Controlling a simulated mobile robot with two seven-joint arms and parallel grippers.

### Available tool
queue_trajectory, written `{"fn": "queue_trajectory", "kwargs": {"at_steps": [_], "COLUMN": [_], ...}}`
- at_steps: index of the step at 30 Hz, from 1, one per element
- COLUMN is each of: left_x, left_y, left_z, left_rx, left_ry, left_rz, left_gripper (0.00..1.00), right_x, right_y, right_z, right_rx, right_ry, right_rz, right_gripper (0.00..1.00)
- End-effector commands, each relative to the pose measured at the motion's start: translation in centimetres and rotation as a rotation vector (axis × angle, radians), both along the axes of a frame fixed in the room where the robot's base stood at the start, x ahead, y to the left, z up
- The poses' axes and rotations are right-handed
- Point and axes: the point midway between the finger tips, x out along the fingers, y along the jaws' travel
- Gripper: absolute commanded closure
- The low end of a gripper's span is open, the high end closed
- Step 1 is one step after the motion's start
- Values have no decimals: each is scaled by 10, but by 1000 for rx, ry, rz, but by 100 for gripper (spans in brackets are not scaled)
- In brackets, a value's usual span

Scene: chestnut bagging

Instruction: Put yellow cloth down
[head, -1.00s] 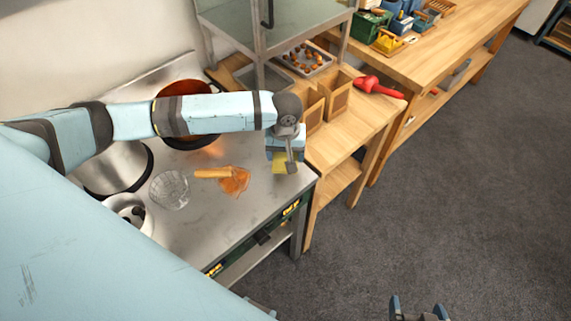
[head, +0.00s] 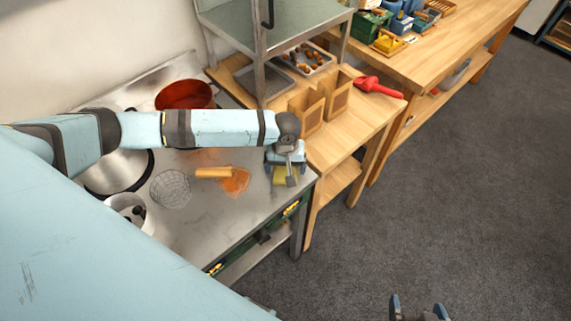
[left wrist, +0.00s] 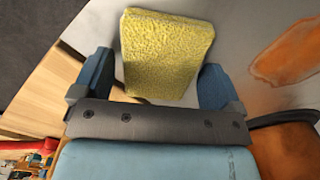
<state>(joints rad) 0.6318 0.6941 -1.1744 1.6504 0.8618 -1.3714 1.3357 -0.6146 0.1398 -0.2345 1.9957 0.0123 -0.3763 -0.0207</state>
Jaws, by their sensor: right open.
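The yellow cloth (head: 287,177) is at the right front corner of the steel table (head: 235,215), under my left gripper (head: 286,168). In the left wrist view the yellow cloth (left wrist: 166,48) shows as a thick, textured pad between the two blue fingers of my left gripper (left wrist: 157,82). The fingers are spread wide, with narrow gaps beside the cloth's lower part. The cloth appears to rest on the steel, though its underside is hidden. My right gripper (head: 418,311) is open and empty over the floor at the bottom edge.
An orange stain (head: 234,181) and a wooden-coloured roll-like piece (head: 213,172) lie left of the cloth. A wire basket (head: 171,188), white pot (head: 128,209) and red pot (head: 185,95) stand further left. Wooden holders (head: 311,112) and a red scoop (head: 377,86) are on the wooden table.

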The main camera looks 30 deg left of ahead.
Motion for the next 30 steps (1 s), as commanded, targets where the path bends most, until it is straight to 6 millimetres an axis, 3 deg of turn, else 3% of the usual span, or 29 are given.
{"fn": "queue_trajectory", "kwargs": {"at_steps": [9, 13, 24, 30], "left_x": [0, 0, 1, 1], "left_y": [0, 0, -1, 0], "left_z": [1, 12, 87, 115], "left_rx": [0, -1, -2, 0], "left_ry": [0, 0, -3, -1], "left_rz": [-1, -1, -1, 0], "left_gripper": [1, 1, 1, 1], "right_x": [0, 0, -1, -1], "right_y": [0, 0, 0, 0], "right_z": [-1, -3, -9, -10], "right_rx": [1, 0, 0, 0], "right_ry": [0, 2, 6, 6], "right_rz": [-1, -1, -1, 0], "right_gripper": [1, 1, 1, 1]}}
